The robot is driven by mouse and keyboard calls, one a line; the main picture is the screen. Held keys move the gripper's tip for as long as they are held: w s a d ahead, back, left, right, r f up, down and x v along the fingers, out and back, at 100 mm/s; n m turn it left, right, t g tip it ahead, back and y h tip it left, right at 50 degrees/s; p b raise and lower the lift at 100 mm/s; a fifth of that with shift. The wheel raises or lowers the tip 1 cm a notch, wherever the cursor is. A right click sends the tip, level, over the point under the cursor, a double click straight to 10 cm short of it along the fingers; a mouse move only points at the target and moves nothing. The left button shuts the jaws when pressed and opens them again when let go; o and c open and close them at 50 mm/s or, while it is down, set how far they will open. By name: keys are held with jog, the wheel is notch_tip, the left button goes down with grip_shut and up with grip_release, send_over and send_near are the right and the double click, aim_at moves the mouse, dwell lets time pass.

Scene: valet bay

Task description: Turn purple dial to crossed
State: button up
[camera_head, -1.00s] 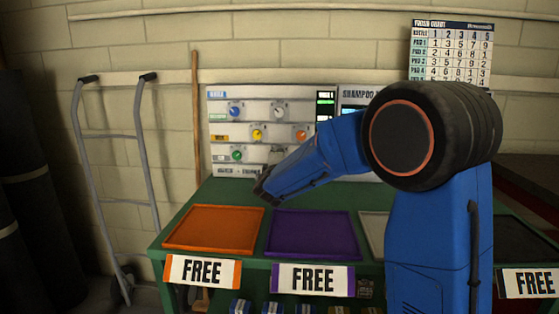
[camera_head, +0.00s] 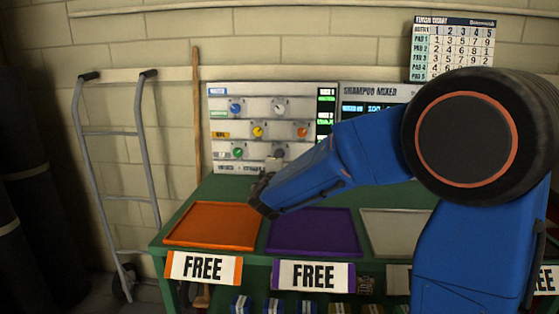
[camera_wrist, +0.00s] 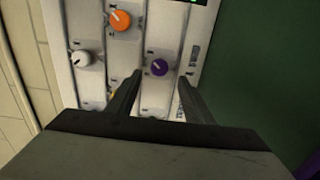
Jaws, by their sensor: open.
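The purple dial (camera_wrist: 159,67) sits on the white control panel (camera_head: 229,104) and shows in the wrist view just beyond my fingertips, roughly between them. A pale pointer mark shows on its face, but the symbols around it are too small to read. My gripper (camera_wrist: 160,80) is open and empty, with one dark finger on each side of the dial's line; I cannot tell whether they reach around it. In the head view my gripper (camera_head: 266,180) is in front of the panel's lower part, and the purple dial is hidden or indistinct there.
Nearby on the panel are an orange dial (camera_wrist: 120,20) and a white dial (camera_wrist: 81,59). Blue (camera_head: 236,108), yellow (camera_head: 258,132) and green (camera_head: 238,153) dials also show. Below are an orange tray (camera_head: 213,226) and a purple tray (camera_head: 313,232). A hand truck (camera_head: 120,135) stands at left.

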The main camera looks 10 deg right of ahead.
jog(key=v, duration=0.9)
